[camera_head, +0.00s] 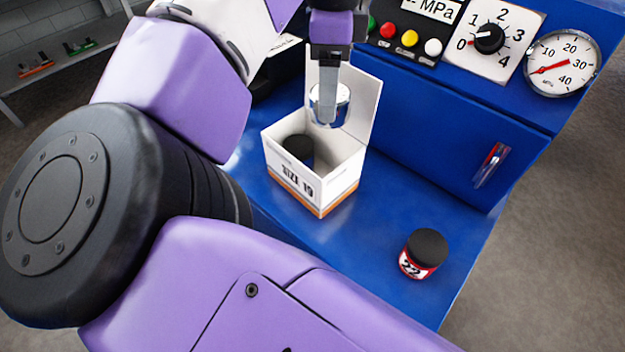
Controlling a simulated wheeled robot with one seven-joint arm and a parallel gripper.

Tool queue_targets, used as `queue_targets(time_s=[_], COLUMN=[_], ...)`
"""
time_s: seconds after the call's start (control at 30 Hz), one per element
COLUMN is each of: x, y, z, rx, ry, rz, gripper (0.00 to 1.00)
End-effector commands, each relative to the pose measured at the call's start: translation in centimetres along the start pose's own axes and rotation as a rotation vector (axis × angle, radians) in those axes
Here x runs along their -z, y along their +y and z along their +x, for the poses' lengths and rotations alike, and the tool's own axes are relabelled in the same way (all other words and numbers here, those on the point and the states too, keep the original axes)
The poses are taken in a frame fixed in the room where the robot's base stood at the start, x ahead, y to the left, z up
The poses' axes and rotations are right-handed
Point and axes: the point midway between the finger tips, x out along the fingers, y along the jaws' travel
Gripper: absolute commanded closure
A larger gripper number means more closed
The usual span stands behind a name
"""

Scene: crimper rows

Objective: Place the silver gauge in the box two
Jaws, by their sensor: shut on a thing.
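My gripper (328,108) points down and is shut on a silver, round metal piece, which looks like the silver gauge (343,97). A finger hides part of it. The gauge is over the back part of an open white box (338,181) with an orange stripe along its base and black lettering that seems to read "SIZE 19". The box's rear flap stands up behind the gauge. I cannot tell how far the gauge is above the box floor. A dark-topped round thing (298,147) is inside the box at the left. No "two" marking shows on the box.
A red jar with a black lid (425,253) stands on the blue bench (380,225) at the front right. Behind is a blue panel with buttons, a dial (489,38) and a pressure gauge (562,63). My arm hides the left side. The bench between box and jar is clear.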

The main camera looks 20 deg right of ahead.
Motion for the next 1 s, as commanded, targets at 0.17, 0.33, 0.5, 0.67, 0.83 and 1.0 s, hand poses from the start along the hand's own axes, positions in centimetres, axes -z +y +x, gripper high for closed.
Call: queue_targets(time_s=[0.17,0.33,0.5,0.67,0.83,1.0], x=[0.0,0.0,0.0,0.0,0.0,0.0], y=[0.1,0.2,0.2,0.2,0.2,0.1], z=[0.3,3.1,7.2,11.1,14.3,15.8], rx=[0.0,-0.003,-0.003,-0.003,-0.002,0.0], ry=[0.0,0.003,0.002,0.002,0.001,0.001], rz=[0.089,0.101,0.1,0.099,0.099,0.098], gripper=[0.98,0.98,0.98,0.98,0.98,0.98])
